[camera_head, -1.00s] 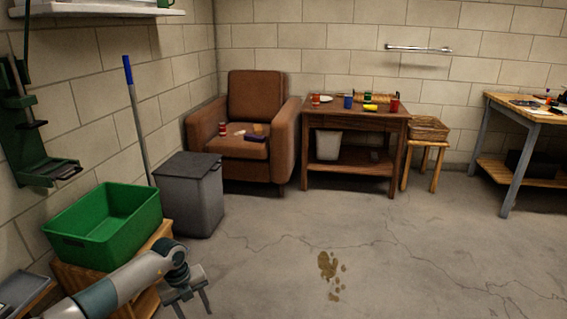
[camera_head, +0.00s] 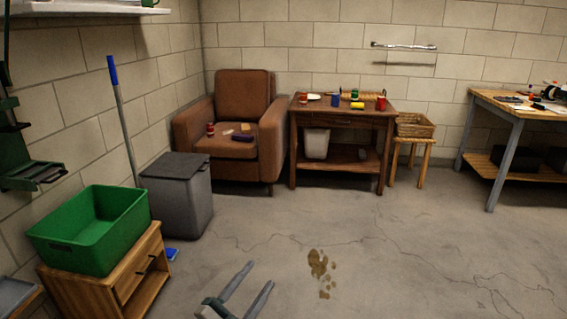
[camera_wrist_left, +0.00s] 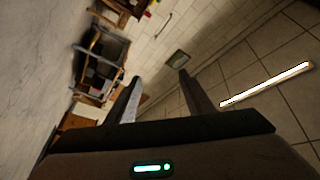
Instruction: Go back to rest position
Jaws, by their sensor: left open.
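My left gripper (camera_head: 253,288) shows at the bottom of the head view, low in front of the concrete floor. Its two fingers are spread apart with nothing between them. In the left wrist view the same gripper (camera_wrist_left: 158,82) is open and empty, with the room seen tilted beyond it. The rest of the left arm is below the head view's edge. My right gripper is in neither view.
A green bin (camera_head: 90,232) stands on a wooden cabinet (camera_head: 125,284) at the left. A grey trash can (camera_head: 178,197), a brown armchair (camera_head: 238,125) and a wooden side table (camera_head: 342,115) stand behind. A workbench (camera_head: 510,108) is at the right.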

